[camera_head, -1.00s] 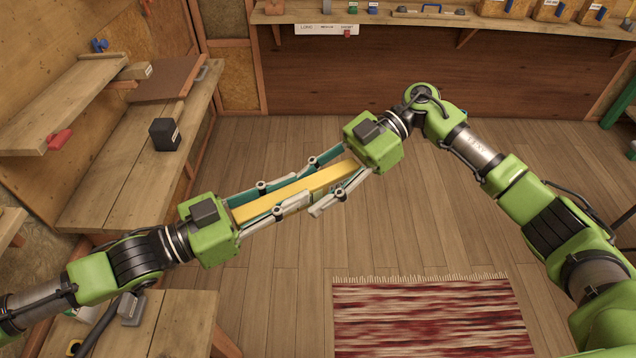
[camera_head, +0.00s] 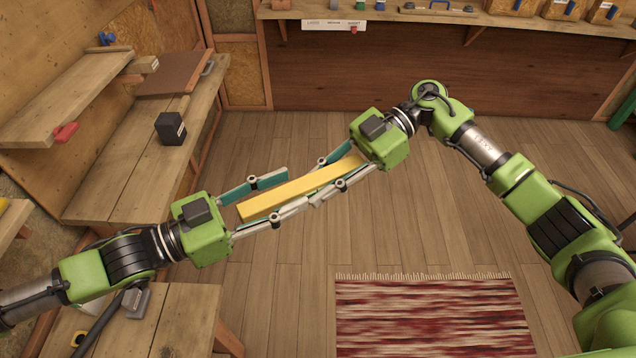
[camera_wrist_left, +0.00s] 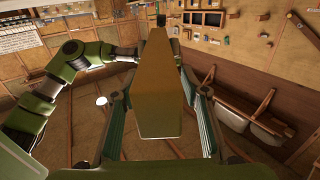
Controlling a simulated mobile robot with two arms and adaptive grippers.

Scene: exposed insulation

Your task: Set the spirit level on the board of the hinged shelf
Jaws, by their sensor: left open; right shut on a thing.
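The yellow spirit level (camera_head: 275,197) is a long bar held in the air, slanting up to the right. My right gripper (camera_head: 322,182) is shut on its right part. My left gripper (camera_head: 290,190) is open around its left part, with a clear gap at the upper finger; I cannot tell whether the lower finger touches it. In the left wrist view the level (camera_wrist_left: 158,95) runs between the spread fingers. A wooden board (camera_head: 65,100) on the left wall, with a red piece (camera_head: 66,133) and a blue piece (camera_head: 107,39), looks like the hinged shelf.
A wooden bench (camera_head: 140,170) below that board carries a black box (camera_head: 170,128) and a brown panel (camera_head: 168,80). A lower-left table (camera_head: 185,315) stands near my left arm. A back shelf (camera_head: 400,16) holds several items. The floor around the striped rug (camera_head: 430,315) is clear.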

